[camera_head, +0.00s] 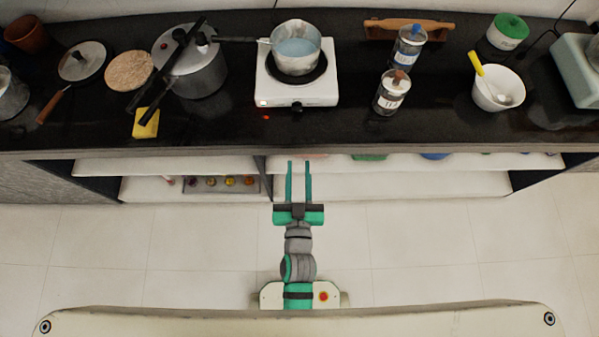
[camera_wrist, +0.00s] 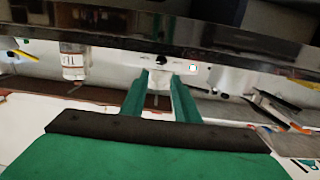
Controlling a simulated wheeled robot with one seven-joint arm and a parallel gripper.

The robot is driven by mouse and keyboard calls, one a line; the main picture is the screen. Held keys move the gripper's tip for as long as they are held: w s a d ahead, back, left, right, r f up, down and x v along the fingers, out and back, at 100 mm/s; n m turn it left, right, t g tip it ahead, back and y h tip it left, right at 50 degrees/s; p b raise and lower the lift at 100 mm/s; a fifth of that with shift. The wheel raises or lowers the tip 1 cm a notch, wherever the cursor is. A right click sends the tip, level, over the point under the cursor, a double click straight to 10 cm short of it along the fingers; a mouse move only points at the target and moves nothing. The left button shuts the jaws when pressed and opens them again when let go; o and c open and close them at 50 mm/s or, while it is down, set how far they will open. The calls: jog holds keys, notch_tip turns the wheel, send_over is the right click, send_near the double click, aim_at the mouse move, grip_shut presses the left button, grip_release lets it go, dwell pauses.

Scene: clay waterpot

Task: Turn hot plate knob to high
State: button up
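The white hot plate (camera_head: 318,92) stands on the dark counter in the head view, with its small dark knob (camera_head: 297,106) on the front face. A red light glows left of the knob. A metal pot of bluish liquid (camera_head: 297,60) sits on the burner. My gripper (camera_head: 298,164) is in front of the counter edge, roughly in line with the knob and apart from it. Its two green fingers are spread with nothing between them. In the wrist view, the knob (camera_wrist: 161,60) shows beyond the gap between the fingers of my gripper (camera_wrist: 160,80), with the light beside it.
A pressure cooker (camera_head: 200,72) and a yellow block (camera_head: 146,122) are left of the hot plate. Labelled jars (camera_head: 390,93) and a white bowl (camera_head: 490,95) with a yellow-handled utensil are to the right. Open shelves (camera_head: 400,184) lie under the counter (camera_head: 230,125). The counter in front of the hot plate is clear.

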jog(key=s+r+g, duration=0.1)
jog(key=s, duration=1.3)
jog(key=shift+r, duration=0.35)
jog(key=shift+o, duration=0.6)
